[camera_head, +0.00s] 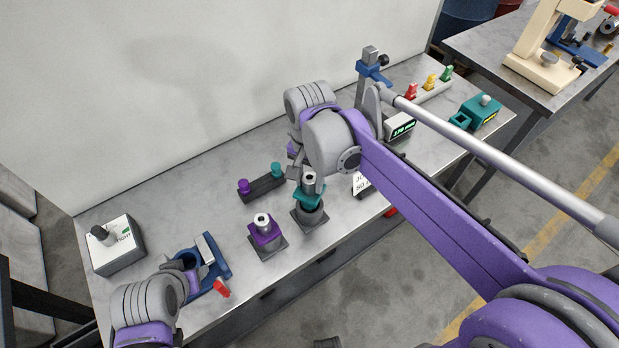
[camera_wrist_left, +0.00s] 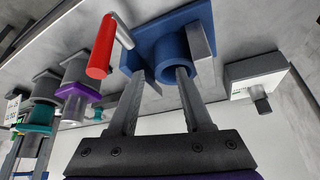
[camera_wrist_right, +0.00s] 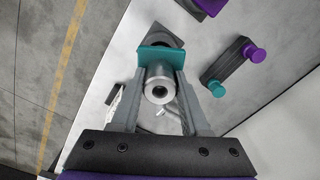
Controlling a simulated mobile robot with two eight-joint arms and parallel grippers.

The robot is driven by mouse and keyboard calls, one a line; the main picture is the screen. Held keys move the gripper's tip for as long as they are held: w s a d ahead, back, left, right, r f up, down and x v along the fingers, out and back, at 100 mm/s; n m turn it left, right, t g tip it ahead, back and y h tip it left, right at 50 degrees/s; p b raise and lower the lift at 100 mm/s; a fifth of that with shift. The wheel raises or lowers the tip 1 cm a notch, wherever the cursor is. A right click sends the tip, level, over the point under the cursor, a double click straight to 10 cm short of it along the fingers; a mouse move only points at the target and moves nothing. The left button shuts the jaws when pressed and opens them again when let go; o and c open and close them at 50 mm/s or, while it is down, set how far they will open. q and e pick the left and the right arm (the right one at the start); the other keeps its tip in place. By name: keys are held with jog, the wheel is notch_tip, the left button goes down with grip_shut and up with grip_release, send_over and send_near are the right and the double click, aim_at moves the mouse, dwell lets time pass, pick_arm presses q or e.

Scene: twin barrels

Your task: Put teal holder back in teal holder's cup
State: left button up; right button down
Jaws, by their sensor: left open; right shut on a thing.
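The teal holder (camera_head: 309,198), a silver cylinder with a teal flange, is between the fingers of my right gripper (camera_wrist_right: 160,92), which is shut on it. It stands upright over a grey cup (camera_head: 309,216) on a square base. Its flange sits higher than the purple holder's; I cannot tell whether its lower end is inside the cup. The right wrist view shows the teal flange (camera_wrist_right: 165,54) with the dark cup (camera_wrist_right: 168,36) beyond. My left gripper (camera_wrist_left: 161,74) is open and empty, its fingertips by the blue clamp fixture (camera_wrist_left: 143,48).
The purple holder (camera_head: 264,233) stands in its cup just left. A dark block with purple and teal knobs (camera_head: 262,188) lies behind. A switch box (camera_head: 118,258) stands at the left end. A red handle (camera_wrist_left: 101,48) juts from the blue fixture. A teal box (camera_head: 480,112) is far right.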

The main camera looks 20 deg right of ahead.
aim_at(313, 193)
pick_arm(q)
jog(key=shift+s+f+b, duration=0.2)
jog(key=shift+f+b, duration=0.15)
jog(key=shift+f, duration=0.15)
jog(key=shift+s+f+b, duration=0.15)
jog(key=shift+f+b, duration=0.15)
jog(key=shift+f, duration=0.15)
pick_arm(e)
jog(key=shift+f, duration=1.2)
